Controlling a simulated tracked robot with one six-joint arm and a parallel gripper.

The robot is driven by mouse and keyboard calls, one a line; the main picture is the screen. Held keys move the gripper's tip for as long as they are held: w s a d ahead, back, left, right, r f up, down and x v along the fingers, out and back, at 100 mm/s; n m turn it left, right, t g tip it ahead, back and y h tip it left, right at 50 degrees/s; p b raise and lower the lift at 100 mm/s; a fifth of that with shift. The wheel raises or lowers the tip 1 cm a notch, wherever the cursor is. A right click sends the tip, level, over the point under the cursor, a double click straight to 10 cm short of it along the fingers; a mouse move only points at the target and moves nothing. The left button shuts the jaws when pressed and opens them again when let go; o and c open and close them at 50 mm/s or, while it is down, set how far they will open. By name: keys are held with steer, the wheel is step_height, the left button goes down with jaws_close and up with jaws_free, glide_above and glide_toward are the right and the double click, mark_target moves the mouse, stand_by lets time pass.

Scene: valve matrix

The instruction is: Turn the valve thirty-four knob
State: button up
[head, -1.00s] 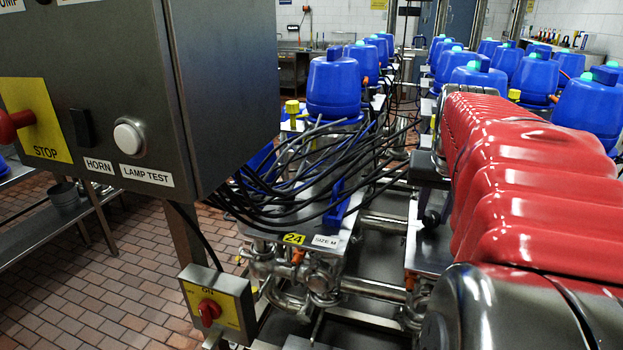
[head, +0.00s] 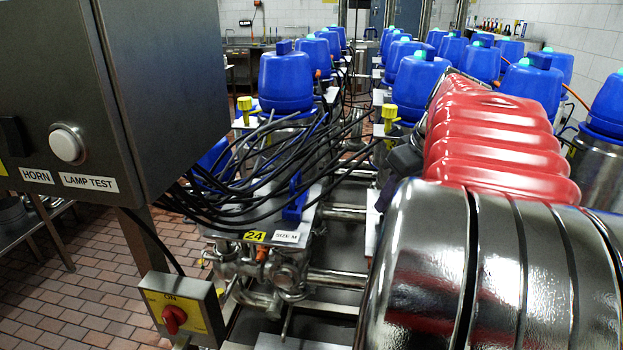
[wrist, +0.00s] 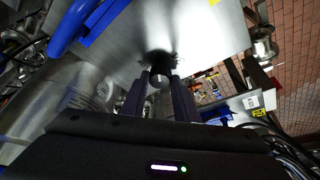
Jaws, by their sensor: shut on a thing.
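My gripper (wrist: 160,85) is in the lower middle of the wrist view, with its two dark fingers closed on a small knob (wrist: 160,77). The knob sits at a shiny metal plate (wrist: 205,40) and is partly hidden by the fingers and dark shadow. I cannot read a thirty-four label in either view. In the head view my red and chrome arm covers the valve row right of the one marked 24 (head: 255,236), and the fingertips cannot be made out there.
A grey control box (head: 165,90) stands at the left, with a red switch box (head: 180,312) below it. Black cables (head: 240,180) hang over the valve marked 24. Rows of blue-capped valves (head: 286,80) run to the back. Tiled floor (head: 75,290) is clear at lower left.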

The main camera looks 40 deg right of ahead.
steer(key=n+y, duration=0.1)
steer(key=n, duration=0.3)
steer(key=shift+d+f+y, duration=0.1)
steer(key=shift+f+y, duration=0.05)
steer(key=shift+y, duration=0.25)
steer(key=shift+d+n+g+y, duration=0.1)
steer(key=shift+n+g+y, duration=0.25)
steer(key=shift+n, duration=0.75)
steer(key=shift+d+n+g+y, duration=0.1)
steer(key=shift+n+g+y, duration=0.2)
steer(key=shift+n, duration=0.8)
steer(key=o, duration=1.1)
steer(key=shift+c, duration=0.2)
steer(key=v, duration=1.4)
